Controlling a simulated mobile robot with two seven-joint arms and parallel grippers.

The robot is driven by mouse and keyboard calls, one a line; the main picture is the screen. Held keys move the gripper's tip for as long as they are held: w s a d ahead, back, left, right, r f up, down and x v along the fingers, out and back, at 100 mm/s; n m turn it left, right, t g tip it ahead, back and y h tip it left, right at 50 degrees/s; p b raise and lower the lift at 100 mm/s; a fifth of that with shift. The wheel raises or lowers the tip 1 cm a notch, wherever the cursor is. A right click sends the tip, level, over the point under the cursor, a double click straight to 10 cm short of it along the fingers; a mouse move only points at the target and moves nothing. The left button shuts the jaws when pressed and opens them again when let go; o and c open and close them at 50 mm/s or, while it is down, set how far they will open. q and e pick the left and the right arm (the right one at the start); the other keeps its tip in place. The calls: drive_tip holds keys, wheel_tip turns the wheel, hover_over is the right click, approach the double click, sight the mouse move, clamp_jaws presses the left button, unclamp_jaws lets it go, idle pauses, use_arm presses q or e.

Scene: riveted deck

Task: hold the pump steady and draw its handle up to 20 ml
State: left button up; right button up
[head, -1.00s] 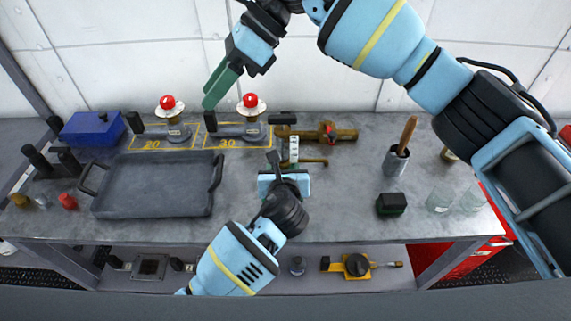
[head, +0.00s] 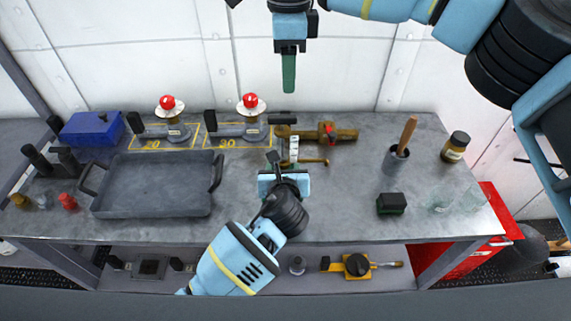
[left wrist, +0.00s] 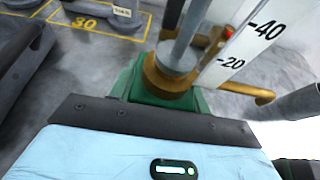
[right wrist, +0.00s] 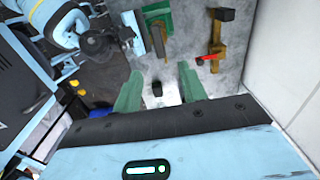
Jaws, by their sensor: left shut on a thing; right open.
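The pump (head: 295,150) stands upright on the bench, with a white scale strip and a brass spout pointing right. In the left wrist view its brass collar (left wrist: 168,80), grey rod and green base are close, beside scale marks 20 and 40. My left gripper (head: 288,172) is shut on the pump low down; its fingertips are mostly hidden. My right gripper (head: 289,82) is open and empty, pointing down in the air well above the pump. Its green fingers stand apart in the right wrist view (right wrist: 160,88); a small dark block shows between them, which I cannot identify.
A brass pipe with a red lever (head: 328,130) lies just behind the pump. A grey cup (head: 395,163) with a wooden handle and a black block (head: 391,204) are at right.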

sight(288, 116)
wheel_tip(288, 116, down, 11)
drive_tip(key=shift+r, duration=0.2)
idle(0.4)
clamp_jaws()
idle(0.4)
drive_tip(key=shift+r, duration=1.05)
unclamp_jaws()
drive_tip(key=shift+r, duration=8.5)
